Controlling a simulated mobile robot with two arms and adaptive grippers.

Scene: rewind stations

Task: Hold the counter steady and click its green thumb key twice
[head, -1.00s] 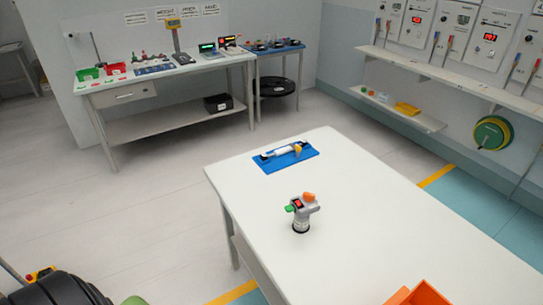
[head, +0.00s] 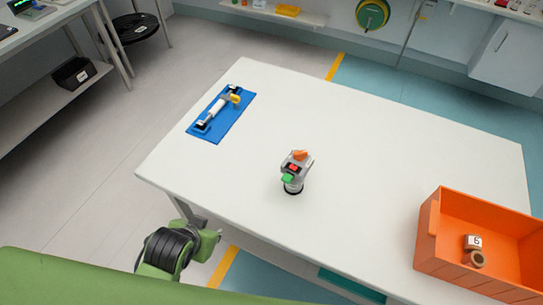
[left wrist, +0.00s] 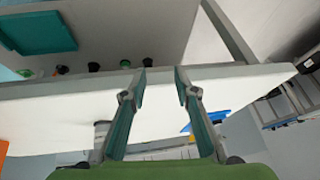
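The counter (head: 295,170) stands upright on the white table (head: 360,140) in the head view. It has a grey body, a red display, an orange part on top and a green thumb key (head: 287,178) on its near side. My left gripper (left wrist: 160,72) is open and empty in the left wrist view, its two fingers apart before the table edge. In the head view my left arm (head: 170,248) is off the table's near left edge, well apart from the counter. My right gripper is not in view.
A blue mat (head: 208,132) with a white and grey tool lies at the table's far left. An orange crate (head: 428,235) holding a small labelled item stands at the right. The tabletop around the counter is clear. A teal tray (left wrist: 38,32) is below the tabletop.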

